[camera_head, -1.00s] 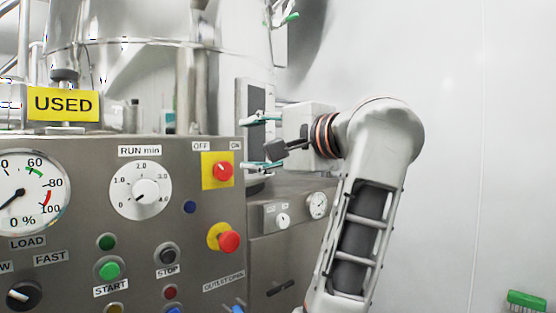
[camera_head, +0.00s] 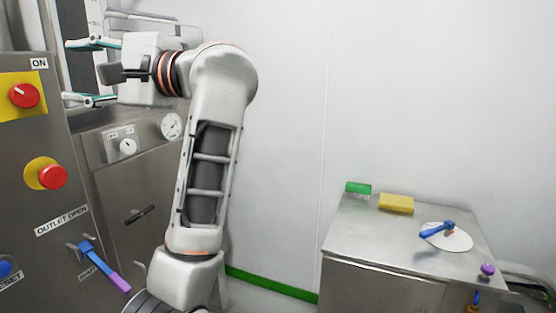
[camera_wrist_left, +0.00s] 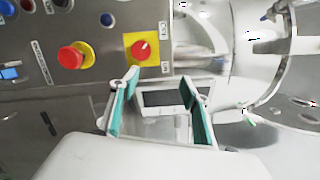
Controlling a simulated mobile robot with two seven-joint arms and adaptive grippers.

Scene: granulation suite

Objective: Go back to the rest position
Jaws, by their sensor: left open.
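My left gripper (camera_head: 72,70) is at the upper left of the head view, pointing left. Its two teal-lined fingers are apart with nothing between them. It is in front of the steel machine, right of the red switch on a yellow plate (camera_head: 25,95). In the left wrist view the open fingers (camera_wrist_left: 160,78) frame a pale box with a dark window behind them. The red switch (camera_wrist_left: 145,50) shows just beyond the fingertips; I cannot tell how large the gap is. My right gripper is in neither view.
The control panel (camera_head: 40,140) fills the left edge, with a red button (camera_head: 52,177) and a blue-and-purple outlet handle (camera_head: 105,268) sticking out. A steel bench (camera_head: 375,235) stands at lower right with a yellow sponge (camera_head: 396,204), green brush (camera_head: 358,188) and white disc (camera_head: 460,239). Plain wall lies between.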

